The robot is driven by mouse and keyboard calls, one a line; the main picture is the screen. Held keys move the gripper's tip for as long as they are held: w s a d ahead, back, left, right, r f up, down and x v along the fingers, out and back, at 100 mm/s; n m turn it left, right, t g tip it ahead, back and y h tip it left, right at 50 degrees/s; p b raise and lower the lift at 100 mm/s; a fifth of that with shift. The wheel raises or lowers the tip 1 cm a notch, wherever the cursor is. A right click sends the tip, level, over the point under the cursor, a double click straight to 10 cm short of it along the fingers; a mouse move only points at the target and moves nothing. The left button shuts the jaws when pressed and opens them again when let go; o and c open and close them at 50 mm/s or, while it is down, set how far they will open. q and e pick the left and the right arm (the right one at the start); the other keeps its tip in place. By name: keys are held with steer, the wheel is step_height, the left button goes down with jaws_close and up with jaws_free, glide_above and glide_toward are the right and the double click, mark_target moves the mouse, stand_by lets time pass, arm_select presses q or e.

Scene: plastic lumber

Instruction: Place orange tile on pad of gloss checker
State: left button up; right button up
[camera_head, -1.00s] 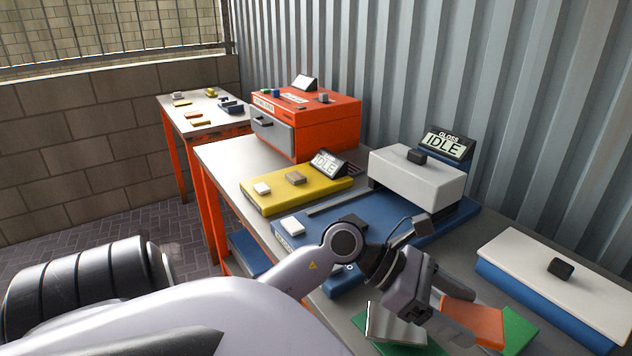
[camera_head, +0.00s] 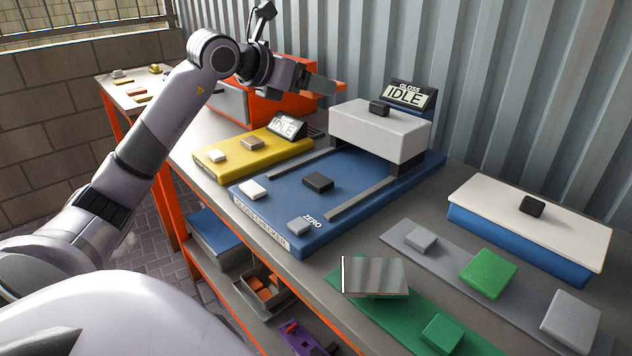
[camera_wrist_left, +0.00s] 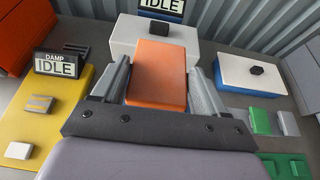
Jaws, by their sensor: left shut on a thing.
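My left gripper (camera_head: 322,86) is raised above the back of the bench, in front of the red-orange box. It is shut on the orange tile (camera_wrist_left: 158,75), which fills the space between its fingers in the left wrist view. The gloss checker (camera_head: 275,210) has a blue base with two grey rails and a small dark square pad (camera_head: 318,181) between them. The pad is uncovered. Its white hood (camera_head: 380,132) stands at the far end of the rails, below a display reading GLOSS IDLE (camera_head: 408,95). My right gripper is not in view.
A yellow damp unit (camera_head: 215,173) stands left of the checker. A white-topped blue box (camera_head: 530,215) is at the right. A shiny tile (camera_head: 375,276) lies on a green strip (camera_head: 400,318) at the front. Green and grey blocks lie on nearby strips. A red-orange box (camera_head: 232,97) stands behind.

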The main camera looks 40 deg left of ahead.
arm_select(q)
steer(key=b, duration=0.1)
glide_above(310, 189)
step_height(310, 189, down, 15)
steer(key=shift+f, duration=2.35)
steer(key=shift+f+b, duration=0.1)
steer(key=shift+b, duration=0.25)
steer(key=o, duration=1.1)
steer(key=shift+c, duration=0.2)
steer(key=shift+s, duration=0.2)
steer(key=v, duration=1.1)
steer(key=shift+s+r, duration=0.2)
steer(key=shift+s, duration=0.15)
